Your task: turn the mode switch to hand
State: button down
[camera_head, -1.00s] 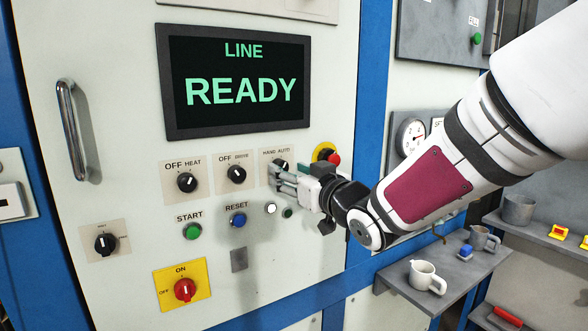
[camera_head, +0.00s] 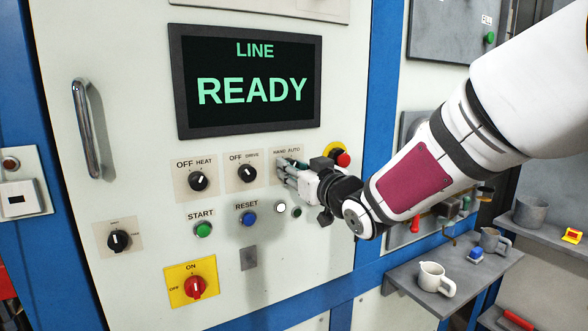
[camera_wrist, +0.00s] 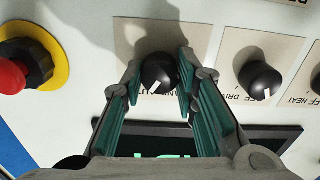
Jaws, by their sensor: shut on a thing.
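The mode switch is a black round knob with a white mark on a beige plate (camera_head: 290,153) labelled HAND AUTO. In the head view my gripper (camera_head: 283,167) covers the knob. The wrist view, which is upside down, shows the knob (camera_wrist: 158,72) between the two teal-padded fingers of my gripper (camera_wrist: 160,80), which is shut on it. Its white mark points down and slightly left there, toward the AUTO side when read upright. The plate's label is partly hidden by the fingers in the wrist view.
The drive knob (camera_head: 247,173) and heat knob (camera_head: 198,181) sit to the left. A red emergency button (camera_head: 343,159) on yellow is close on the right. The reset (camera_head: 249,219) and start (camera_head: 203,229) buttons are below. The screen (camera_head: 250,85) above reads LINE READY.

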jog(key=shift+f+n+b, duration=0.1)
jog(key=shift+n+b, duration=5.8)
jog(key=shift+b, duration=1.35)
jog(key=c, duration=1.2)
grip_release()
jog(key=shift+c, duration=0.2)
